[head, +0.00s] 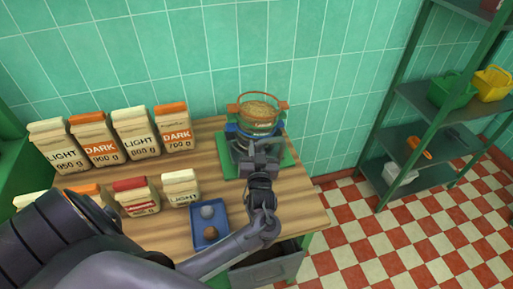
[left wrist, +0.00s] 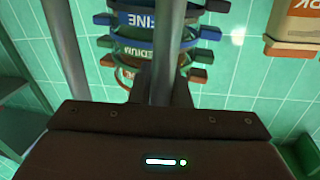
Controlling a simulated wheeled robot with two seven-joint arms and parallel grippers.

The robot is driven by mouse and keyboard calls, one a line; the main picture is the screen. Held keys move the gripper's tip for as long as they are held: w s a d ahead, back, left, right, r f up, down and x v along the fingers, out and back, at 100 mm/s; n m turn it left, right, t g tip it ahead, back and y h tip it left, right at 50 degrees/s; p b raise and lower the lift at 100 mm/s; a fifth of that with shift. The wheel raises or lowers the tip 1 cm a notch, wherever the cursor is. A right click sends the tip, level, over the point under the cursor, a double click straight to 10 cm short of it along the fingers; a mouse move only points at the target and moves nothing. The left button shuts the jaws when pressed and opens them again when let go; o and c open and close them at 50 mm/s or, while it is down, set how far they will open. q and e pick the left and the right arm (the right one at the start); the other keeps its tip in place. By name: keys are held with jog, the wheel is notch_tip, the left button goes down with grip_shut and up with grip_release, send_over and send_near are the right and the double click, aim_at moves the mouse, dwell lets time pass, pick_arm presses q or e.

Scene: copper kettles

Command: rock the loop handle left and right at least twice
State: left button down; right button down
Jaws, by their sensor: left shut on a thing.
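My left gripper (head: 262,152) is at the front of a sieve stack on the right part of the table and is shut on the loop handle. The gripper hides most of the handle in the head view. In the left wrist view, grey bars (left wrist: 172,45) run up from the gripper past the stack; I cannot tell exactly how they join. The stack has an orange-rimmed top sieve (head: 262,116) holding brown grainy stuff and a blue sieve (head: 234,129) below. The wrist view shows bands marked FINE (left wrist: 139,20) and MEDIUM (left wrist: 128,50). My right gripper is out of view.
The stack stands on a green mat (head: 287,163) on the wooden table (head: 300,197). Several flour bags (head: 135,133) stand at the left. A blue tray (head: 199,243) with two round items lies in front. A shelf rack (head: 425,95) stands right, beyond open floor.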

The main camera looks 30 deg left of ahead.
pick_arm(q)
jog(key=shift+f, duration=0.1)
jog(key=shift+s+a+f+n+b, duration=0.15)
jog(key=shift+s+a+n+b, duration=0.3)
jog(key=shift+s+n+b, duration=0.25)
jog(key=shift+w, duration=0.1)
jog(key=c, duration=1.4)
grip_release()
